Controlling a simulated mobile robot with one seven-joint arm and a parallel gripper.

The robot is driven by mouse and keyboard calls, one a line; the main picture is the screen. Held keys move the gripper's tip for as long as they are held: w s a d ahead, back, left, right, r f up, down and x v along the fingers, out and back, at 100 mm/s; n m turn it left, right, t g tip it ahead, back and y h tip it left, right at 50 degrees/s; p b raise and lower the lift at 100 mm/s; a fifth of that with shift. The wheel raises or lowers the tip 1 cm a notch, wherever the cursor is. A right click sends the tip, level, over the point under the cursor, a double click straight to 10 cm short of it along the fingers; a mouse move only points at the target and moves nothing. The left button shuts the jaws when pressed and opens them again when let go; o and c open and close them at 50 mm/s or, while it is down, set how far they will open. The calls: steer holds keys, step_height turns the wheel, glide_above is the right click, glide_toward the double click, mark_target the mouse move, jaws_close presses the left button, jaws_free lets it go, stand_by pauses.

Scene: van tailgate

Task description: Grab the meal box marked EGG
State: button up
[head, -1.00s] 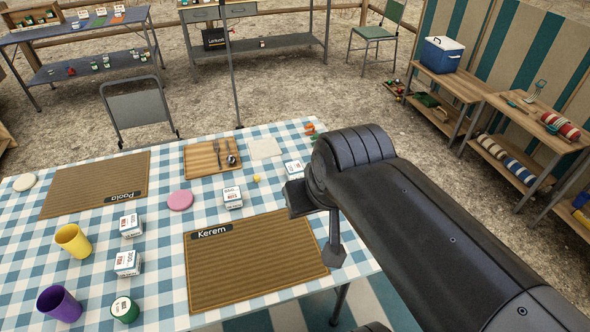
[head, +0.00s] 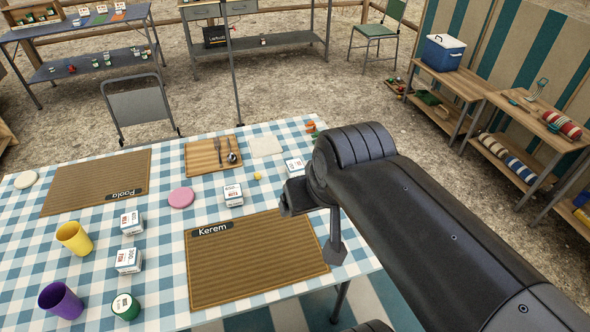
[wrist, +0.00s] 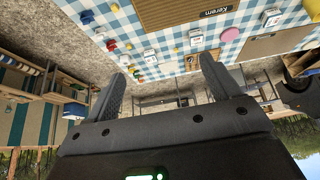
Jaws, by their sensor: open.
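Several small white meal boxes with printed labels stand on the checked table (head: 165,170). One box (head: 233,195) is above the Kerem mat, one (head: 294,167) is farther right beside my arm, and two, an upper one (head: 131,223) and a lower one (head: 128,260), are left of that mat. The labels are too small to read, so I cannot tell which says EGG. In the wrist view, which is upside down, my gripper (wrist: 163,70) is open and empty, apart from the boxes. The head view does not show the fingers clearly.
The Kerem mat (head: 255,260) and Poola mat (head: 95,182) lie on the table. A yellow cup (head: 73,238), purple cup (head: 60,301), green tin (head: 125,307), pink disc (head: 181,197) and wooden tray (head: 212,155) stand around the boxes. A chair (head: 138,105) is behind.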

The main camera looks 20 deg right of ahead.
steer(key=shift+w, duration=0.1)
steer(key=g, duration=0.1)
glide_above(295, 165)
steer(key=s+d, duration=0.1)
steer(key=s, duration=0.3)
step_height(295, 165, down, 26)
steer(key=x, duration=0.6)
steer(key=shift+w+f, duration=0.1)
steer(key=shift+f, duration=0.05)
steer(key=shift+a+x, duration=0.25)
steer(key=shift+x, duration=1.05)
steer(key=shift+a+x, duration=0.2)
steer(key=shift+x, duration=1.05)
steer(key=shift+c, duration=0.2)
